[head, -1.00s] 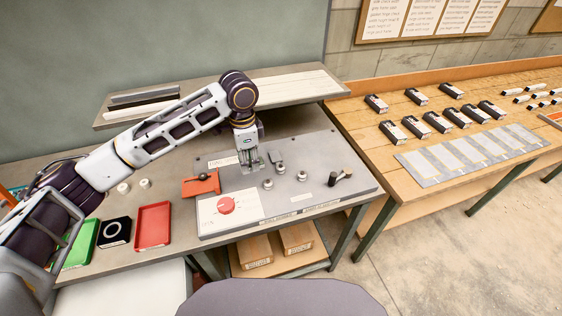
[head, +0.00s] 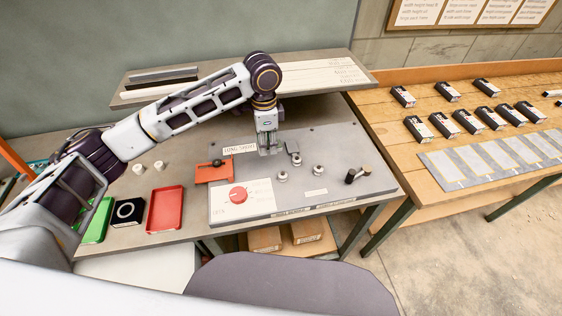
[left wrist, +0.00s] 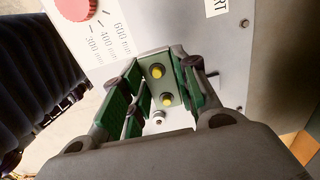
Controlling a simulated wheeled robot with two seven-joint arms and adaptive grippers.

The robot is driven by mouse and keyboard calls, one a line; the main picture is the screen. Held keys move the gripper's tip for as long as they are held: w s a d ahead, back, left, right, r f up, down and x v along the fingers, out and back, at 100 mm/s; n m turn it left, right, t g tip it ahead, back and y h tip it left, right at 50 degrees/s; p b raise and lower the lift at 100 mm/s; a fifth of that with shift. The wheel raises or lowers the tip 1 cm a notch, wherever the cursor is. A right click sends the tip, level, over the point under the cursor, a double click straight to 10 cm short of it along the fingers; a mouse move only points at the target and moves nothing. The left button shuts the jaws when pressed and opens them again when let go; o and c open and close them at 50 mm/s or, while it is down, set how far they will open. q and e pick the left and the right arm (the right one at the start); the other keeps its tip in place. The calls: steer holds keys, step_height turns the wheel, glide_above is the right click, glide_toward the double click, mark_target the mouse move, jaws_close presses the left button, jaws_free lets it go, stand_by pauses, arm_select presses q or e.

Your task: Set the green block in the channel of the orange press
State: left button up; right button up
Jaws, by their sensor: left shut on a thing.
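My left gripper (head: 269,151) points down, low over the grey panel on the bench. In the left wrist view its fingers (left wrist: 160,84) are closed on a small dull-green block (left wrist: 163,86) with two yellow round spots. In the head view the fingers hide this block. The orange press (head: 213,172), a low orange piece with a black knob, sits on the panel to the left of my gripper, apart from it. Its channel cannot be made out. My right gripper is not in view.
The grey panel (head: 336,184) also carries a red dial (head: 238,194), round metal knobs (head: 283,177) and black-ended levers (head: 358,174). A red tray (head: 164,209) and a green tray (head: 97,222) lie left. A raised shelf (head: 318,72) stands behind.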

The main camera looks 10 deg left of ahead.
arm_select(q)
glide_above(268, 168)
steer(key=shift+f, duration=2.65)
steer(key=shift+f+p, duration=0.35)
steer(key=shift+f, duration=1.5)
steer(key=shift+f, duration=0.1)
steer(key=o, duration=0.8)
steer(key=shift+r+b, duration=0.55)
steer(key=shift+r, duration=5.55)
